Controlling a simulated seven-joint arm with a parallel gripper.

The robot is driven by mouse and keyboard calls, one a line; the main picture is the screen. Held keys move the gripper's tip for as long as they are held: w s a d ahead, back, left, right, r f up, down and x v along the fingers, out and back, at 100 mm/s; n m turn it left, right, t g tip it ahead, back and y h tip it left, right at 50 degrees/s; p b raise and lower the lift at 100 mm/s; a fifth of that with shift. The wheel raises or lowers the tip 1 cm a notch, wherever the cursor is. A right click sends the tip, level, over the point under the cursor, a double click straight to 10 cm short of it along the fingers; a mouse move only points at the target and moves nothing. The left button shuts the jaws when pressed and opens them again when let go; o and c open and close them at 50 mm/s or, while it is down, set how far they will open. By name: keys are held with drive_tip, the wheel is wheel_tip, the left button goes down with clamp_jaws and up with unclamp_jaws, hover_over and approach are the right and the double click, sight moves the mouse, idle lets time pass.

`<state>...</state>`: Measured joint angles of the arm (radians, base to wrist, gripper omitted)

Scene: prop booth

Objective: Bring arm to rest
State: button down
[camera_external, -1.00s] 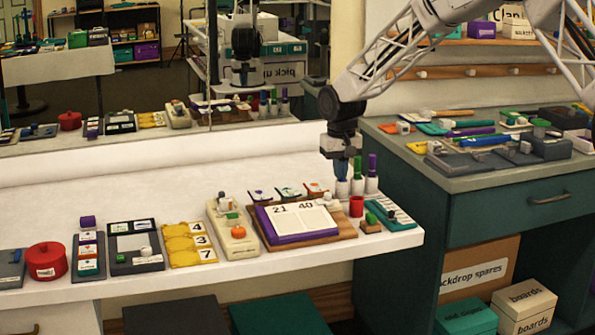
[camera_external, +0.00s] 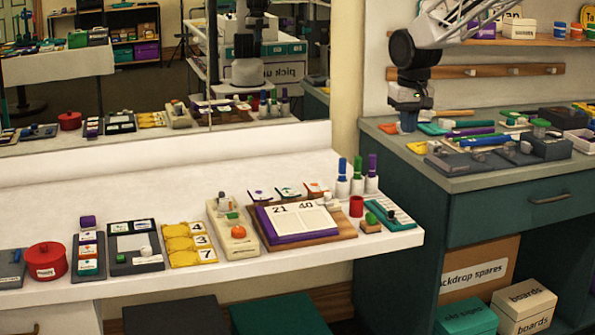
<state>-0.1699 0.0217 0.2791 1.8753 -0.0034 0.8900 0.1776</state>
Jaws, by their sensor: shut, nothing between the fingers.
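My gripper (camera_external: 408,122) points down over the left back part of the grey-topped counter (camera_external: 470,172), above the teal and orange items there. It is shut and holds nothing. Its fingertips are small in this view, and I cannot tell whether they touch anything on the counter. The arm comes in from the upper right. A reflection of the arm shows in the mirror (camera_external: 170,75) at the back.
Peg rail (camera_external: 480,72) and shelf are behind the arm. Boxes (camera_external: 524,305) stand below.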

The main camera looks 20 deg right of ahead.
drive_tip(key=s+d+r, duration=0.3)
drive_tip(key=s, duration=0.7)
drive_tip(key=s+d+r+t, duration=0.15)
drive_tip(key=s+d, duration=0.25)
drive_tip(key=s, duration=0.5)
drive_tip(key=s+d+r, duration=0.3)
drive_tip(key=s+r, duration=0.1)
drive_tip(key=s, duration=0.6)
drive_tip(key=s+d+f, duration=0.2)
drive_tip(key=s, duration=0.9)
drive_tip(key=shift+s+d+f, duration=0.15)
drive_tip(key=shift+f, duration=0.1)
